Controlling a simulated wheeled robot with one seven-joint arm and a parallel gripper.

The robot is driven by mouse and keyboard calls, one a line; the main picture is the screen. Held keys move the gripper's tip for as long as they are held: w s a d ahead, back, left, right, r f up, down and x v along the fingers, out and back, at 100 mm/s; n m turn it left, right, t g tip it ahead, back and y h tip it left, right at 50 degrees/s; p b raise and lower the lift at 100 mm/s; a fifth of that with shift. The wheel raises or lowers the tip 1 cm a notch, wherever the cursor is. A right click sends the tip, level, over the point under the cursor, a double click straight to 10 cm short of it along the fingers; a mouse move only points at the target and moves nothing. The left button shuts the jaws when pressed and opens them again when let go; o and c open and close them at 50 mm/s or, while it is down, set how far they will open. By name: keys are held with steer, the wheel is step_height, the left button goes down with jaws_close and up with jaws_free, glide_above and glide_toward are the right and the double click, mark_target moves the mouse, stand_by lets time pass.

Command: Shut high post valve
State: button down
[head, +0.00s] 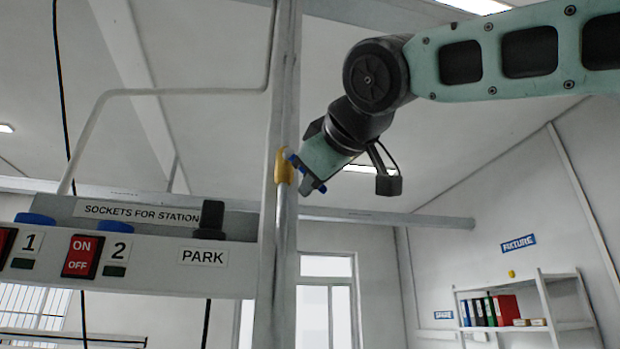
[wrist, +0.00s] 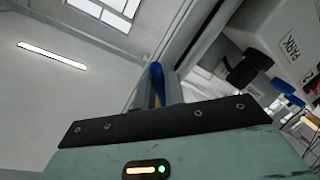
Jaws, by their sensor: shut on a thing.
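The high post valve shows as a yellow body (head: 284,167) on the pale upright post (head: 286,90). A blue handle (head: 295,161) slants down to the right beside it. My gripper (head: 305,174) comes to the handle from the right and is shut on it; its fingers partly hide the handle. In the wrist view, the blue handle (wrist: 156,72) and some yellow (wrist: 157,98) show between the two grey fingers (wrist: 157,90). The exact contact is hard to make out.
A socket panel (head: 150,272) with red switches and a PARK label stands left of the post. A bent pale pipe (head: 170,92) runs above it. Dark cables hang at the left. A shelf with binders (head: 520,305) stands far back right.

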steer(key=r+n+p, duration=0.1)
steer(key=n, duration=0.1)
steer(key=d+r+n+h+p, duration=0.1)
steer(key=n+p, duration=0.1)
steer(key=shift+w+d+r, duration=0.1)
steer(key=shift+w+r, duration=0.05)
steer(key=shift+w, duration=0.05)
steer(key=shift+d+r+n+h+p, duration=0.15)
steer(key=shift+r+n+h+p, duration=0.25)
steer(key=shift+n, duration=0.5)
steer(key=shift+d+r+n+h+p, duration=0.15)
steer(key=shift+r+n+p, duration=0.3)
steer(key=shift+n, duration=0.45)
steer(key=shift+r, duration=0.15)
steer(key=c, duration=1.6)
jaws_free()
steer(key=shift+o, duration=0.2)
steer(key=b+v, duration=0.4)
steer(key=v, duration=1.3)
steer(key=shift+s+b, duration=0.25)
steer(key=shift+b, duration=0.05)
steer(key=shift+a, duration=0.1)
